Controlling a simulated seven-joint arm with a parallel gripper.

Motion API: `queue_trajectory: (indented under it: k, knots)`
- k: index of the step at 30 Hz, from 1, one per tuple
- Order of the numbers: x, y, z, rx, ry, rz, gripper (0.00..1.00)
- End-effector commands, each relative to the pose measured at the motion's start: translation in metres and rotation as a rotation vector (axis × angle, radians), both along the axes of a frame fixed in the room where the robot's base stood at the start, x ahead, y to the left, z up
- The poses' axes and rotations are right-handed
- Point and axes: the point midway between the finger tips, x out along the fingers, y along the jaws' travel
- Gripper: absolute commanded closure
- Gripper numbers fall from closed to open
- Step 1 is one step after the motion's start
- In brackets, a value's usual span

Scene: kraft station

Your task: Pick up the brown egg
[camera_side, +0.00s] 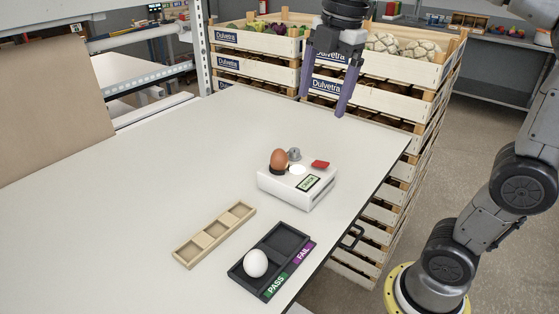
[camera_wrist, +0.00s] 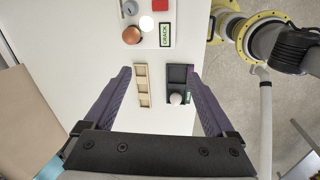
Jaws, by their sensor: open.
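The brown egg (camera_side: 279,160) stands upright on the white testing device (camera_side: 290,198), at its left side. It also shows near the top of the wrist view (camera_wrist: 131,35). The device's small display (camera_side: 308,183) is green, and in the wrist view it reads "CRACK". My gripper (camera_side: 321,105) is open and empty, high above the far part of the table, behind and above the egg. Its two purple fingers stand wide apart in the wrist view (camera_wrist: 160,82), with nothing between them at their height.
A black tray (camera_side: 290,233) with PASS and FAIL labels holds a white egg (camera_side: 255,262) in its PASS compartment. An empty wooden tray (camera_side: 243,209) lies beside it. Stacked crates (camera_side: 425,75) stand past the table's far edge. The table's left part is clear.

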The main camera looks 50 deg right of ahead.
Motion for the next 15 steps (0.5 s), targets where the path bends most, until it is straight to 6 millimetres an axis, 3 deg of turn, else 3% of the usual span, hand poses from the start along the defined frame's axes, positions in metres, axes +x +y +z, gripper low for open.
queue_trajectory:
  k: [1,3,9,15]
  knots:
    - [0.021,-0.003,0.001,-0.009,0.032,0.053,0.1]
    - [0.045,-0.006,0.0,-0.016,0.069,0.114,0.1]
    - [0.097,-0.015,-0.02,-0.012,0.133,0.137,0.1]
    - [0.11,-0.018,-0.044,-0.004,0.184,0.129,0.1]
